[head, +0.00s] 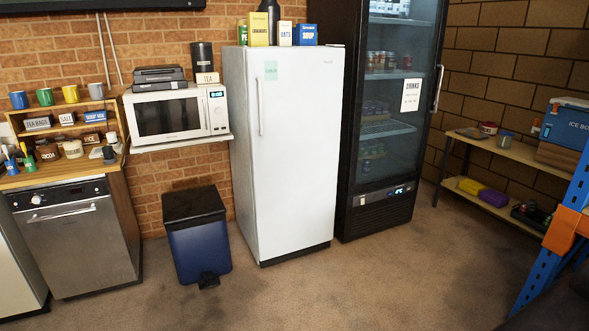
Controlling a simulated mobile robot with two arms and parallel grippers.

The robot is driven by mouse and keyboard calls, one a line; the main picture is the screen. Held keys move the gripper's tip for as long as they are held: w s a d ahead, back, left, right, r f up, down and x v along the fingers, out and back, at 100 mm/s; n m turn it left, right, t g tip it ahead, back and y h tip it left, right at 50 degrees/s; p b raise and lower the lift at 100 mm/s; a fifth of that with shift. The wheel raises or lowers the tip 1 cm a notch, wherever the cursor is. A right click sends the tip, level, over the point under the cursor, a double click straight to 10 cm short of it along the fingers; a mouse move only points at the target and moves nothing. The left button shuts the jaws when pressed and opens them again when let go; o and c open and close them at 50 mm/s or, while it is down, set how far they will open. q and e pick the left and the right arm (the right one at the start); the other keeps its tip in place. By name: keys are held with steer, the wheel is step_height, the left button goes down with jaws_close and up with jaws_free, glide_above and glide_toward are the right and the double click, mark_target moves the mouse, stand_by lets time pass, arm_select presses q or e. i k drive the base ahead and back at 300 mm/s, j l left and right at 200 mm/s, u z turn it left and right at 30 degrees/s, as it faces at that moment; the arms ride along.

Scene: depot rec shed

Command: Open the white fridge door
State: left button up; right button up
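The white fridge (300,150) stands upright against the brick wall in the middle of the head view. Its door is shut. A long vertical white handle (260,107) runs down the upper left side of the door. A pale green note (270,70) is stuck near the door's top left corner. Neither of my grippers shows in the head view, so nothing of mine is seen touching the fridge.
A blue pedal bin (197,238) stands just left of the fridge. A black glass-door drinks fridge (385,125) stands close on its right. Boxes and a dark bottle (269,18) stand on top. The floor (330,285) in front is clear. A blue rack post (555,235) is at right.

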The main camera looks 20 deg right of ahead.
mark_target(296, 94)
steer(key=i+l+z, duration=0.1)
steer(key=i, duration=0.3)
steer(key=i+l+z, duration=0.1)
steer(key=i, duration=0.35)
steer(key=l, duration=0.1)
